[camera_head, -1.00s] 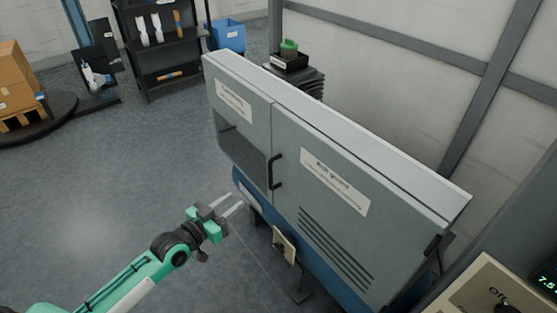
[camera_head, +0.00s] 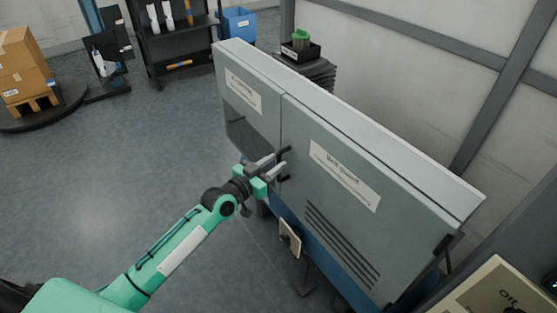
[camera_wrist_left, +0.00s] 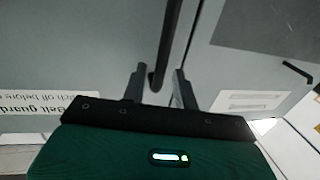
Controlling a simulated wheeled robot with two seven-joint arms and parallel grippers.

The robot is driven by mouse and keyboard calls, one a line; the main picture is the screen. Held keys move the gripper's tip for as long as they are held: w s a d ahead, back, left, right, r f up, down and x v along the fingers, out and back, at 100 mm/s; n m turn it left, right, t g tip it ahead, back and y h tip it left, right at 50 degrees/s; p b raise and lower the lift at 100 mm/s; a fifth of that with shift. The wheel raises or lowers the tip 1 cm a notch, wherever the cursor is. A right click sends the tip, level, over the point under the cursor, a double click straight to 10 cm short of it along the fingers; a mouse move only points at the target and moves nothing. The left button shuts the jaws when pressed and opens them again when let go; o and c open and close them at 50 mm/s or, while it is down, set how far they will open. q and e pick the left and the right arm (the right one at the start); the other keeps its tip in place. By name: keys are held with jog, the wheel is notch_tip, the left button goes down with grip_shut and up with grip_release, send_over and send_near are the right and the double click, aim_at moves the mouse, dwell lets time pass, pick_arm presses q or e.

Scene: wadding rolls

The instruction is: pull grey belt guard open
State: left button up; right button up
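The grey belt guard (camera_head: 330,215) is a large panel door with a "Belt guard" label and slotted vents, flush with the cabinet front. Its black bar handle (camera_head: 284,157) is by its left edge. My left gripper (camera_head: 276,168) is at the handle. In the left wrist view the handle (camera_wrist_left: 172,45) runs between the two fingers of my gripper (camera_wrist_left: 158,85), which are apart, with gaps beside the bar. The gripper hides the handle's lower part in the head view. My right gripper is not in view.
A second grey panel (camera_head: 250,110) with a dark window adjoins the guard on the left. A small beige box (camera_head: 290,238) sticks out below. A beige control panel (camera_head: 490,290) is at the lower right. Open floor (camera_head: 110,180) lies to the left.

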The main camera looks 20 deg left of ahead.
pick_arm(q)
jog(key=shift+x, duration=1.05)
grip_shut()
jog(key=shift+s, duration=0.1)
